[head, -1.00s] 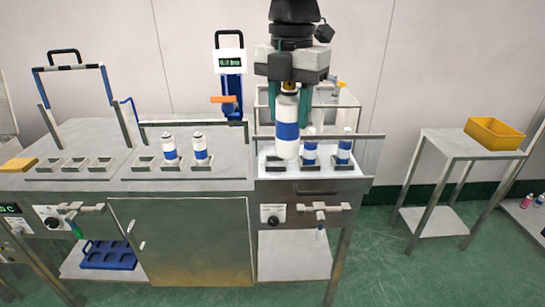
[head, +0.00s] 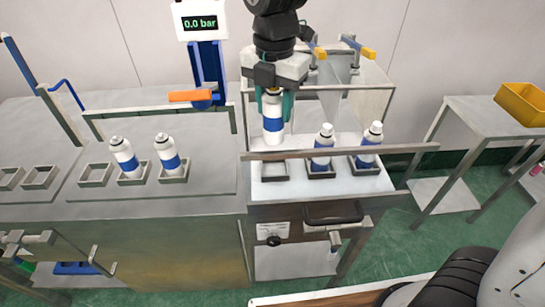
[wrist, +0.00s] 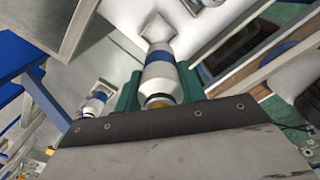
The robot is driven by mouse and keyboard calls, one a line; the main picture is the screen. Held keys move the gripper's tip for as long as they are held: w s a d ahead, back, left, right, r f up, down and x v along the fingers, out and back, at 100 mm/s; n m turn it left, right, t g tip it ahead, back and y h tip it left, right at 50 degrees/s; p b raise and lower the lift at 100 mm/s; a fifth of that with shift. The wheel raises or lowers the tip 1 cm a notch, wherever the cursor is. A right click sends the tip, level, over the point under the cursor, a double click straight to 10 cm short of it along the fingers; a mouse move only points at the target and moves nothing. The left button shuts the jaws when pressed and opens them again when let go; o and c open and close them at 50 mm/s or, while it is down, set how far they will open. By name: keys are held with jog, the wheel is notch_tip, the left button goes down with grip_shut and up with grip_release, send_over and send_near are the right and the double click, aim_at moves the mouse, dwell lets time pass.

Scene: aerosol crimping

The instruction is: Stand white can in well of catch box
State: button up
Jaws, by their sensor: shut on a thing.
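My gripper (head: 272,103) is shut on a white can (head: 273,118) with a blue band. The can hangs upright above and behind the left, empty well (head: 274,171) of the catch box (head: 325,190). Two more white cans with blue bands stand in the box's other wells, one in the middle (head: 323,148) and one at the right (head: 369,143). In the wrist view the held can (wrist: 160,75) sits between the green fingers, with a pale square well (wrist: 157,27) beyond its far end.
A metal bar (head: 340,151) runs across the catch box above the wells. Two cans (head: 125,157) (head: 168,154) stand in holders on the left bench. A press with a 0.0 bar display (head: 200,22) and orange handle stands behind. A yellow bin (head: 522,103) is at right.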

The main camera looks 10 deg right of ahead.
aim_at(274, 132)
jog(key=f, duration=0.7)
jog(key=shift+w+f, duration=0.25)
jog(key=shift+w, duration=0.05)
jog(key=shift+f, duration=1.9)
jog(key=shift+s+f, duration=0.1)
jog(key=o, duration=1.1)
jog(key=shift+o, duration=0.2)
